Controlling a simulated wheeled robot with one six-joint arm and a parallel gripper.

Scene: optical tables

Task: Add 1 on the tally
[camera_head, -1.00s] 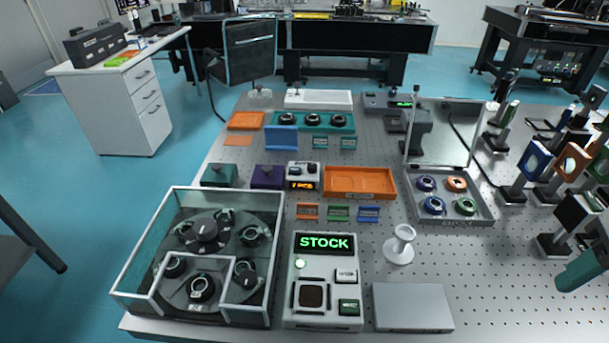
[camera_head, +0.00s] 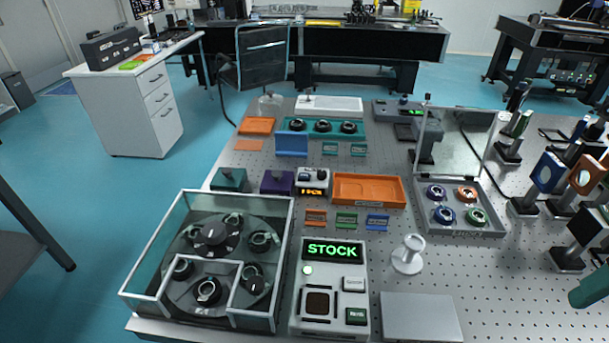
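A small grey-white counter box (camera_head: 312,182) with an orange lit display and dark knobs or buttons on top stands mid-table; its digits are too small to read surely. It could be the tally, but I cannot tell for certain. Nearer, a pale console (camera_head: 328,287) shows "STOCK" in green on a black screen.
A glass-walled carousel (camera_head: 208,260) stands left of the console. An orange tray (camera_head: 368,189), a grey tray (camera_head: 458,206) with coloured rings, a white spool-shaped stand (camera_head: 408,254) and a grey plate (camera_head: 420,318) lie to the right. Optic mounts crowd the right side.

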